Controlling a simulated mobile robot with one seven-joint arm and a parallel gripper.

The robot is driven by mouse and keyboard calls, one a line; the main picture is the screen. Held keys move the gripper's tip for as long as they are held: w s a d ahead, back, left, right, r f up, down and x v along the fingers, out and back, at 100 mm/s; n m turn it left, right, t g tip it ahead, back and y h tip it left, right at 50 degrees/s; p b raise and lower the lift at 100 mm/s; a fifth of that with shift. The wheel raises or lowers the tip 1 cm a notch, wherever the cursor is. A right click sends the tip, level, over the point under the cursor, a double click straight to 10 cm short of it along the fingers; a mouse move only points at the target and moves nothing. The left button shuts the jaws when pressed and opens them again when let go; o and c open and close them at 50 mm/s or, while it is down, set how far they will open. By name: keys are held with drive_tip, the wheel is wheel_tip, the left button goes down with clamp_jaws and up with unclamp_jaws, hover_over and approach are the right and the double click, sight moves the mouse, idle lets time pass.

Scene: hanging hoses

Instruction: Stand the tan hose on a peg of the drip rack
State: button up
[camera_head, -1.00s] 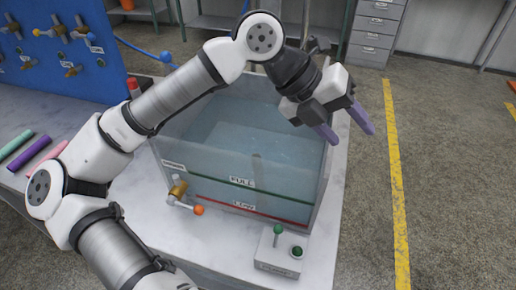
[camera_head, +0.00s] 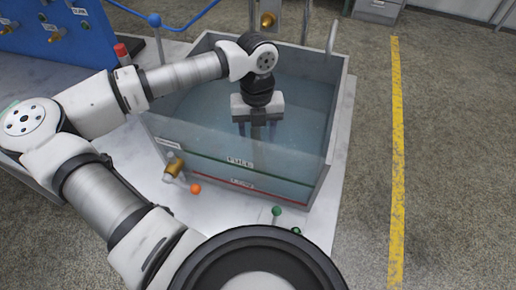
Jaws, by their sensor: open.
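My gripper (camera_head: 257,122) points down into the clear water tank (camera_head: 339,100), with its two fingers apart. A narrow, dull grey-tan upright piece (camera_head: 257,133) shows between and below the fingers, blurred by the water and tank wall. It may be the tan hose, but I cannot tell for sure. I cannot tell whether the fingers touch it. I cannot make out a drip rack or its pegs in this view.
A green-knobbed lever (camera_head: 276,211) stands in front. A blue board (camera_head: 60,28) and a red-topped item (camera_head: 121,51) are at left. Open floor (camera_head: 450,170) lies to the right.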

drive_tip(key=f+p, duration=0.1)
drive_tip(key=f, duration=0.1)
drive_tip(key=s+f+p, duration=0.1)
drive_tip(key=f, duration=0.1)
drive_tip(key=shift+s+f, duration=0.15)
drive_tip(key=shift+f, duration=0.25)
clamp_jaws()
drive_tip(key=shift+r, duration=0.2)
wheel_tip(320, 180, up, 28)
drive_tip(key=b, duration=0.5)
drive_tip(key=shift+a+f, duration=0.1)
drive_tip(key=shift+f, duration=0.05)
